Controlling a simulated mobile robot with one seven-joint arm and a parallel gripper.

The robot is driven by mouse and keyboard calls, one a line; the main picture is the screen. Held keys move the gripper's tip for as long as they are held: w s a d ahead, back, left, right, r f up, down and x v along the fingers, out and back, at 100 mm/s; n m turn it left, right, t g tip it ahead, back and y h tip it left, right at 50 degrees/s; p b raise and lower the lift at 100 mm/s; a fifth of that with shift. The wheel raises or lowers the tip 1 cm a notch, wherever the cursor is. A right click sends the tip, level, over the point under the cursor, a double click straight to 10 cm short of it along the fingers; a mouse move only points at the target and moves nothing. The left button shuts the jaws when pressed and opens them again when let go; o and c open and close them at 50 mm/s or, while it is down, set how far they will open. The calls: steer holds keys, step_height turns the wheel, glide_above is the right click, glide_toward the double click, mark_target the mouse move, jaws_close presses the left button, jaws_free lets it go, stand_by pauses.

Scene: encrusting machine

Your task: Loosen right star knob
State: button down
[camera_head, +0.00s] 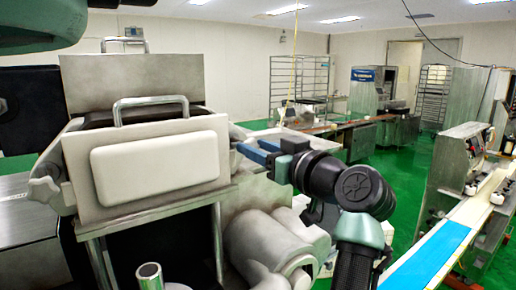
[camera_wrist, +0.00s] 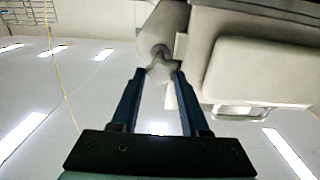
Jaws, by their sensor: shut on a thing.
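The right star knob (camera_wrist: 160,72) is grey and sits between my two blue fingertips in the wrist view. My gripper (camera_wrist: 160,76) is shut on it, one finger on each side. In the head view my gripper (camera_head: 246,150) reaches from the right to the right side of the machine's hopper. The right knob is hard to make out there among the fingers and metal parts. The left star knob (camera_head: 44,188) shows at the hopper's left side. The metal front cover (camera_head: 150,180) with its pale raised panel lies between the two sides.
A metal handle (camera_head: 150,104) stands on top of the cover. A large grey cylindrical housing (camera_head: 265,245) is below my gripper. A conveyor with a blue belt (camera_head: 425,265) runs at the right. Green floor (camera_head: 408,180) is open between the machines.

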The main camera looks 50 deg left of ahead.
steer(key=shift+m, duration=0.3)
steer(key=m, duration=0.3)
steer(key=shift+w+p, duration=0.1)
steer(key=shift+p, duration=0.2)
steer(key=m+p, duration=0.1)
steer(key=m, duration=0.4)
steer(key=shift+w, duration=0.1)
steer(key=m+p, duration=0.3)
steer(key=m, duration=0.2)
steer(key=shift+f+m+p, duration=0.2)
steer(key=shift+m+p, duration=0.75)
steer(key=shift+m, duration=0.65)
steer(key=shift+w, duration=0.1)
steer(key=shift+c, duration=2)
jaws_free()
